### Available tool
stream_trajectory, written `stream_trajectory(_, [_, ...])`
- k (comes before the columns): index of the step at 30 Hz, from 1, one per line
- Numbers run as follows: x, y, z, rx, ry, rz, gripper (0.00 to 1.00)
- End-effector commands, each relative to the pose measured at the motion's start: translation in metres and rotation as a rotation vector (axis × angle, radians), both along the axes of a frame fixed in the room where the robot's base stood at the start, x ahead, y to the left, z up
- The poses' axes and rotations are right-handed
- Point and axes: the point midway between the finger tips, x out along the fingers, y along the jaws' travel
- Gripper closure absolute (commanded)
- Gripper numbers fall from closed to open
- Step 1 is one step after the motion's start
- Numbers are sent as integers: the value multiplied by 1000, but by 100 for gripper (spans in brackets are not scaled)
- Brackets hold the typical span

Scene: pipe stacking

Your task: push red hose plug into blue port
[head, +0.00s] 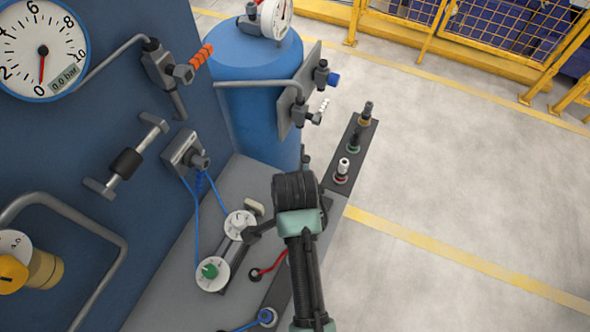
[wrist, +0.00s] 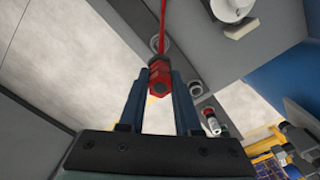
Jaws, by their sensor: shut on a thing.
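My gripper (wrist: 158,88) is shut on the red hose plug (wrist: 158,80) in the wrist view. In the head view the red hose (head: 268,268) shows left of my arm; the plug is hidden behind my wrist. A blue-tipped fitting (head: 333,79) sticks out from the grey plate beside the blue tank, well above my gripper.
The blue tank (head: 255,100) stands behind the grey plate (head: 300,90), which also bears a white-tipped fitting (head: 323,105). A dark rail (head: 351,151) carries several upright fittings. Floor at right is open.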

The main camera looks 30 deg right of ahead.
Motion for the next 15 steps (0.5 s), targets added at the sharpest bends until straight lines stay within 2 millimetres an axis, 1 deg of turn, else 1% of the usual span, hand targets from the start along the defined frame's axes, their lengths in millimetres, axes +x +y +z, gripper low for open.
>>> stream_trajectory(1, [0,0,9,0,0,0,100])
stream_trajectory(15, [0,0,43,0,0,-1,100])
